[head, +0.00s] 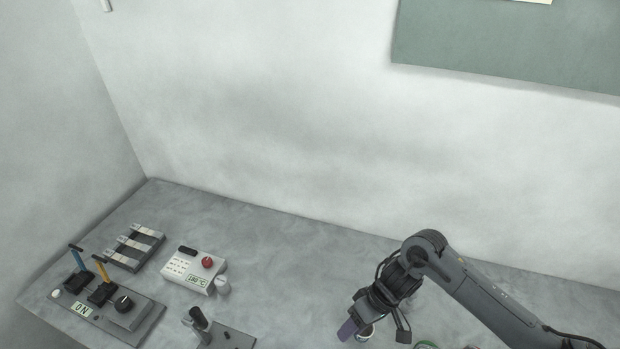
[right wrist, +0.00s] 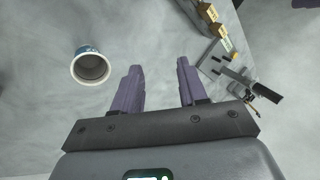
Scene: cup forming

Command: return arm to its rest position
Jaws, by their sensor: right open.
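My right arm comes in from the right in the head view, with its gripper (head: 350,328) low over the table (head: 300,265). In the right wrist view the two purple fingers of this gripper (right wrist: 159,72) are apart, with nothing between them. A cup (right wrist: 90,66) with a pale rim and a blue side stands left of the fingers, apart from them. My left gripper is in neither view.
A panel (head: 147,322) with blue and yellow levers, a slotted rack (head: 135,246) and a white control box (head: 193,271) with a red knob stand on the left. A black-handled device (head: 228,338) is at the front. Several small things at lower right are cut off.

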